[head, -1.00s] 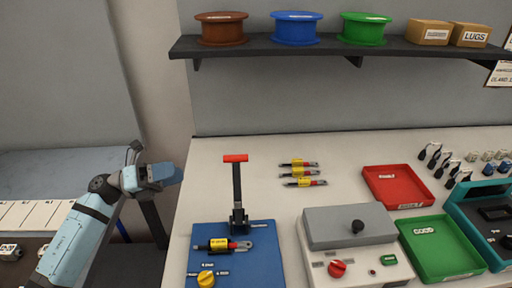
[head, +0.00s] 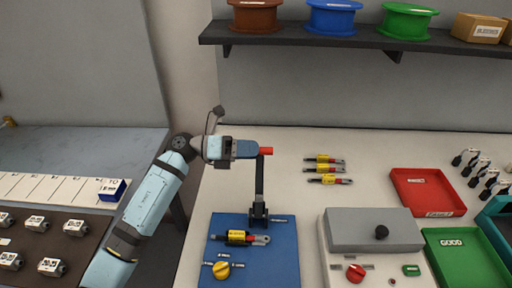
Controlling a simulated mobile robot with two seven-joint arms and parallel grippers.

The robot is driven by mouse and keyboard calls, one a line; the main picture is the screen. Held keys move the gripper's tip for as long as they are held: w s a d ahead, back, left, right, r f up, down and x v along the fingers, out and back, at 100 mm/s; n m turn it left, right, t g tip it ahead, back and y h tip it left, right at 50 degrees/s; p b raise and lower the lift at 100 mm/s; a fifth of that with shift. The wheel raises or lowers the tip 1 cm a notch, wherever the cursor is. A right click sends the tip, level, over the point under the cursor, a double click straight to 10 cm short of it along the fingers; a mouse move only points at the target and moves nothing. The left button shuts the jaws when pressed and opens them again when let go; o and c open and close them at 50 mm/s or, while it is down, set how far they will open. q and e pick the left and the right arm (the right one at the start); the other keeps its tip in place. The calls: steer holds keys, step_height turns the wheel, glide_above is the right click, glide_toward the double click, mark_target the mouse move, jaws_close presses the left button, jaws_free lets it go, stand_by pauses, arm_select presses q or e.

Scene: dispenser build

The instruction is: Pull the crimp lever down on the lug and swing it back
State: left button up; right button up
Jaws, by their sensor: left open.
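The crimp lever (head: 260,185) stands upright on the blue crimp board (head: 285,270), with a red handle (head: 266,151) at its top. A lug on a dark cable piece with a yellow label (head: 240,238) lies on the board at the lever's foot. My left gripper (head: 257,150) is at the lever's top from the left, its fingers at the red handle and covering part of it. It is open, and whether it touches the handle cannot be told. My right gripper is not in view.
A grey tester box (head: 372,228) with knobs stands right of the board. Several labelled cable pieces (head: 325,169) lie behind it. A red tray (head: 440,211) and a green GOOD tray (head: 432,236) are at the right. A shelf (head: 300,38) with spools overhangs the back.

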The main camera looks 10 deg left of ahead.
arm_select(q)
steer(key=shift+w+d, duration=0.2)
steer(key=shift+d, duration=0.55)
jaws_close()
steer(key=shift+s+r, duration=0.1)
steer(key=shift+s, duration=0.1)
